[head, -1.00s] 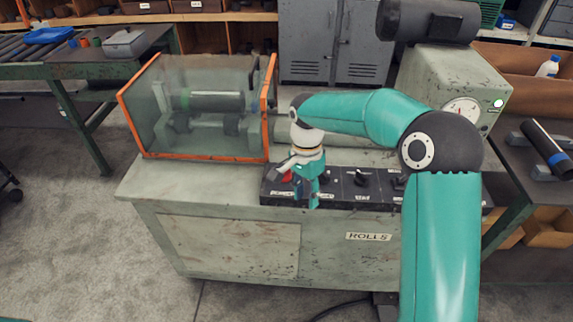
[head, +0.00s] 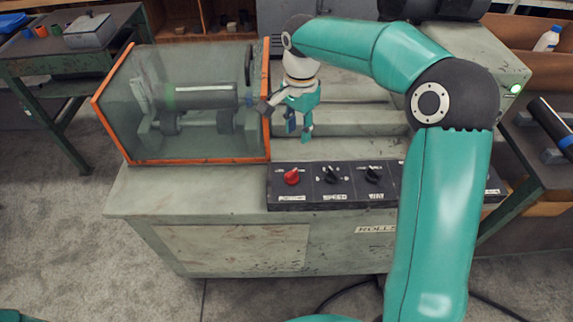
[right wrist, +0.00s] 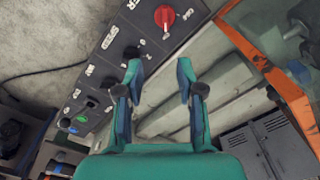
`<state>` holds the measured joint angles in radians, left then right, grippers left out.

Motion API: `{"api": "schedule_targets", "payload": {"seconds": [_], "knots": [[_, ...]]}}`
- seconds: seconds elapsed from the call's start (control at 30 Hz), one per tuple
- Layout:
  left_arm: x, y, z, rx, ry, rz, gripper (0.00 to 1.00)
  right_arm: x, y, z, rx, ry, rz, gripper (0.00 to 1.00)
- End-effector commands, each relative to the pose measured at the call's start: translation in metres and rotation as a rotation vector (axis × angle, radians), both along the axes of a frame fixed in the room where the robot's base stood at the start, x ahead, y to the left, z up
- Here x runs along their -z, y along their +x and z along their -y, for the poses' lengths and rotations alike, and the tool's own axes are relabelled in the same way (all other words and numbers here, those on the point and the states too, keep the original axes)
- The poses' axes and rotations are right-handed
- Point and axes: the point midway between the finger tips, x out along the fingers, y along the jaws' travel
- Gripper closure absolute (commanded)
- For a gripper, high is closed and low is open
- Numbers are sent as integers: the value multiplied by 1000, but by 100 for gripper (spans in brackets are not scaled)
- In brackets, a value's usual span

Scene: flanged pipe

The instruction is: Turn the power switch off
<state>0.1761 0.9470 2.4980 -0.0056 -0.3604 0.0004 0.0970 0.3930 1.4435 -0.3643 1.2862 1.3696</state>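The control panel (head: 325,200) is a black strip along the front of the machine top. A red rotary knob (head: 292,176) sits at its left end and also shows at the top of the right wrist view (right wrist: 164,16). Its exact pointing direction is hard to tell. My right gripper (head: 298,132) hangs above the machine bed, behind the panel and apart from the red knob. In the right wrist view its fingers (right wrist: 159,68) are spread with nothing between them. My left gripper is not in view.
Black knobs (head: 332,174) line the panel right of the red one. A clear guard with an orange frame (head: 268,105) stands close left of my right gripper. The machine top before the guard is clear.

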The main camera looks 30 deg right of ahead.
Motion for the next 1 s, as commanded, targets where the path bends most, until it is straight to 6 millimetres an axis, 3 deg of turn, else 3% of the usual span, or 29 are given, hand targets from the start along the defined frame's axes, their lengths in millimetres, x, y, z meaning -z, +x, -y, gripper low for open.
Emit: {"api": "schedule_targets", "payload": {"seconds": [0.17, 0.7, 1.0], "knots": [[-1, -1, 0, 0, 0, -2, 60, 27, 6, -10, -24, 1, -6, 62], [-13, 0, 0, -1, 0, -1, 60, 137, 8, -15, -33, 3, -6, 62], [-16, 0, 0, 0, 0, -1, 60, 161, 9, -15, -33, 1, -3, 62]]}}
